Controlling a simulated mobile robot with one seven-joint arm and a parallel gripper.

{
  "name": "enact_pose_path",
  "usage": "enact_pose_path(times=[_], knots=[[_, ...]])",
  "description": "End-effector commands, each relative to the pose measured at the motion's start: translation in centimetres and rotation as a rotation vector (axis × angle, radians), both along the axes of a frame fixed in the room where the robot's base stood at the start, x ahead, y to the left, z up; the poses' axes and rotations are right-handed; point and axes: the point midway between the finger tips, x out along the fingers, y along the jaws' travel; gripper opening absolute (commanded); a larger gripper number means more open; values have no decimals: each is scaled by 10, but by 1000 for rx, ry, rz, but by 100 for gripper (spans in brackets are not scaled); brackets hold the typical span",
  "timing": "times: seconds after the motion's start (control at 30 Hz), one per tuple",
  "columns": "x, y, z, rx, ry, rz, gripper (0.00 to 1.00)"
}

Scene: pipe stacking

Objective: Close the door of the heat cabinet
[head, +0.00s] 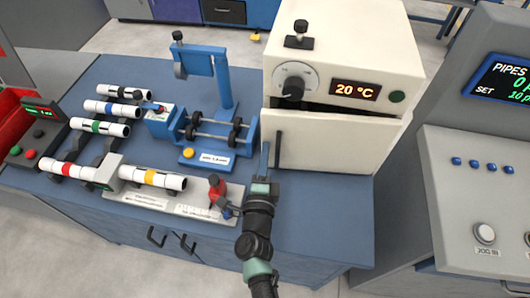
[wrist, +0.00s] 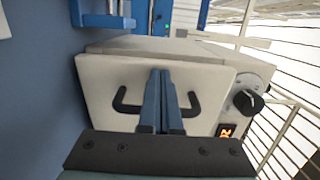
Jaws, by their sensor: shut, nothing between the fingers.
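The heat cabinet (head: 350,60) is a cream box at the back right of the bench, with a dial and a display reading 20 °C. Its cream door (head: 325,142) stands slightly ajar, with a dark gap along its top edge. The door also fills much of the wrist view (wrist: 100,95). The dark door handle (head: 278,150) is on the door's left side; in the wrist view its two ends (wrist: 125,101) show either side of my fingers. My gripper (head: 265,150) is shut and empty in front of the door by the handle. Contact cannot be told.
A blue stand with rollers (head: 215,130) is left of the cabinet. Several banded white pipes (head: 100,127) lie farther left. A grey fixture (head: 150,200) holding a pipe and a red toggle clamp (head: 217,190) is left of my arm. A grey console (head: 480,190) stands at right.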

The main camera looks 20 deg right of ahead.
Motion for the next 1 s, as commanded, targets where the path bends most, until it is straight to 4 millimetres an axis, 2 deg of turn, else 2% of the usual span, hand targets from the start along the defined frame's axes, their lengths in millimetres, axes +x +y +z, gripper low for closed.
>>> enact_pose_path(times=[0.3,0.63,1.0], knots=[[2,-1,0,0,0,0,0],[35,-15,-1,-1,0,1,0],[37,-17,3,-2,-4,0,0]])
